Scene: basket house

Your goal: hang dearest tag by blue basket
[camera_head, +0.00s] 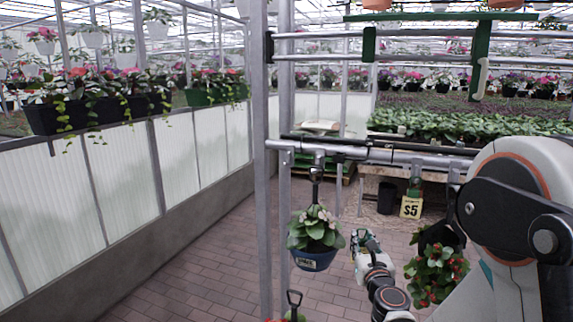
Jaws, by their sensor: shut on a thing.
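A blue basket (312,260) with a leafy, pale-flowered plant hangs from the metal rail, left of my arm. A small pale label with dark marks, too small to read, shows on its front. A yellow tag (411,207) reading "$5" hangs under the rail to the right. My gripper (359,238) is just right of the blue basket's plant, apart from it in the picture. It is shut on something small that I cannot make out. No other price can be read.
A dark basket (440,236) with a red-fruited or red-flowered plant hangs right, partly behind my arm. A metal post (262,170) stands left of the blue basket. A dark hook (294,298) shows at the bottom. The brick aisle (190,270) is clear on the left.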

